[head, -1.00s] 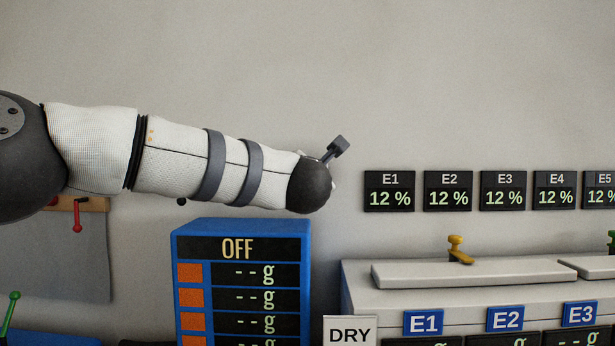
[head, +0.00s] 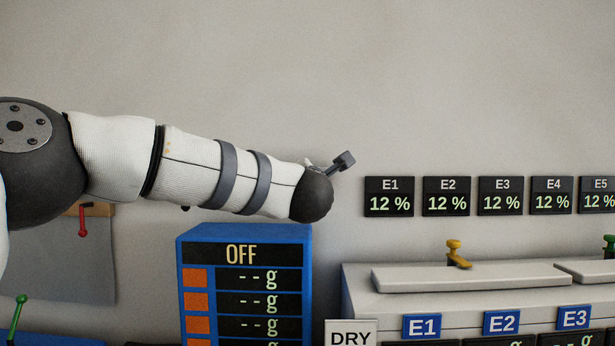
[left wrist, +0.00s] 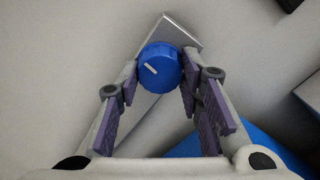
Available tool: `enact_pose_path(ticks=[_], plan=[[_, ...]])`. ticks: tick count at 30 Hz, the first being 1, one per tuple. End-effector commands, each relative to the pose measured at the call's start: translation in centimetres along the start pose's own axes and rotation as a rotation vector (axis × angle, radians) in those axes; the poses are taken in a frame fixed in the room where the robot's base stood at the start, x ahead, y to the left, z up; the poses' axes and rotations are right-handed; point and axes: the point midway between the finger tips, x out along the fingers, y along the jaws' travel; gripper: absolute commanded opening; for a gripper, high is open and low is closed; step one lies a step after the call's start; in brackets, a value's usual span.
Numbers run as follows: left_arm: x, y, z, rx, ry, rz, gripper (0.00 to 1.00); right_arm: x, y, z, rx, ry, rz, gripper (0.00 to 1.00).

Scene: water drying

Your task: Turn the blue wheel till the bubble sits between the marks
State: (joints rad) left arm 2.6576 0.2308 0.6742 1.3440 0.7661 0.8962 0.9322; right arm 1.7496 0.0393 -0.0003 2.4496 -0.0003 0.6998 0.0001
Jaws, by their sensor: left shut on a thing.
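The blue wheel (left wrist: 161,68) shows in the left wrist view as a round knob with a pale line pointing to the upper left. My right gripper is not in view.
Below my left arm stands a blue cabinet (head: 303,262) with an OFF display. To its right are a DRY sign (head: 350,337) and a pale bench unit (head: 358,300) with a yellow handle (head: 454,252). Several 12 % displays hang on the wall, which is bare above.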

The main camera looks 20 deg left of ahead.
Motion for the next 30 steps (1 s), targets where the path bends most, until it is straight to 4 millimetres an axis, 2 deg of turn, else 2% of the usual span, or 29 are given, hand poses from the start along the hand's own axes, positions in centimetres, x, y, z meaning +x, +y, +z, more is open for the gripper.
enact_pose_path(ticks=[1, 12, 30], plan=[[-0.4, 0.9, 0.4, 0.034, -0.004, 0.008, 0.06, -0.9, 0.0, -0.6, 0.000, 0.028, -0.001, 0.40], [-0.3, 0.7, 0.3, 0.384, -0.002, 0.006, 0.06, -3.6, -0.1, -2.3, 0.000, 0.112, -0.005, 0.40], [0.0, 0.3, 0.2, 0.956, 0.000, 0.002, 0.06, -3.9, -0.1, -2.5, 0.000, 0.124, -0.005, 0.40]])
